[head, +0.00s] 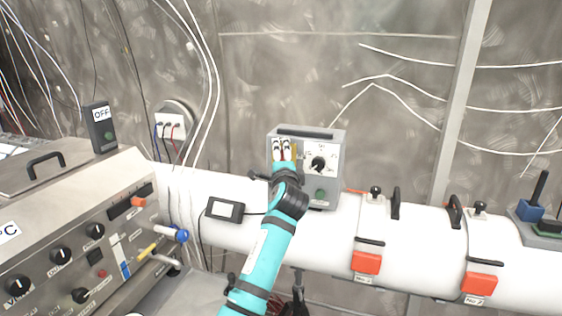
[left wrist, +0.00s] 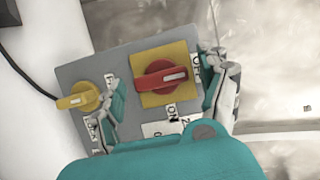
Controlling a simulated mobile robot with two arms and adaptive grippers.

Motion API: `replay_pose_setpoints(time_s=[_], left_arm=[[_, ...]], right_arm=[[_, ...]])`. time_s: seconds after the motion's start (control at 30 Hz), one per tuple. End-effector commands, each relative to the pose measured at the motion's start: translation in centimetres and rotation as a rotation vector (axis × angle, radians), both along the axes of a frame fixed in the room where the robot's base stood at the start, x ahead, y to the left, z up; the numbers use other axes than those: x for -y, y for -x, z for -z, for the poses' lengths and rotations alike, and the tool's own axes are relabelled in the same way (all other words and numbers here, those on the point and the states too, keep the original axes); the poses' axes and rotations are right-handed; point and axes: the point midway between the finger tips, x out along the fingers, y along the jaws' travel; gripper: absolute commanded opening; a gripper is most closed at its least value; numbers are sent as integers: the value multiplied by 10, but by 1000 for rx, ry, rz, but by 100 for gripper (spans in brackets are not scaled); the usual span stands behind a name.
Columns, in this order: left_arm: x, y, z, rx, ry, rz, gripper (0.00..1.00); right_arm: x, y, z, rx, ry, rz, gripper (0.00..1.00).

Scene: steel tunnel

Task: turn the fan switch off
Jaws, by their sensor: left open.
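The fan switch is most likely the red rotary handle (left wrist: 162,78) on a yellow plate (left wrist: 150,99), on the face of a grey box (head: 337,180). In the left wrist view its white-marked end points right, toward a partly covered label that seems to read OFF; an ON label sits below the plate. My left gripper (head: 283,148) is open, with its fingers on either side of the handle; I cannot tell whether they touch it. In the head view the gripper covers most of the switch. My right gripper is not in view.
The box stands on a white pipe (head: 330,235) and carries a dial (head: 318,163) and green button. A yellow knob (left wrist: 84,97) is close beside the switch. A small device (head: 225,209) lies on the pipe. A control console (head: 85,235) stands left.

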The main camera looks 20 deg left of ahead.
Motion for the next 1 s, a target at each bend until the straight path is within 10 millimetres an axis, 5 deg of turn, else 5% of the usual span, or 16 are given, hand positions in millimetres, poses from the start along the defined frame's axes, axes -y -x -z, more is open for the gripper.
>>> replay_pose_setpoints(time_s=[0.23,0.7,1.0], left_arm=[[7,16,0,2,-1,1,77],[38,100,0,0,1,1,77],[42,113,-1,0,0,0,77]], right_arm=[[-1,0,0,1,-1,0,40],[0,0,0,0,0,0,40],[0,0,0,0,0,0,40]])
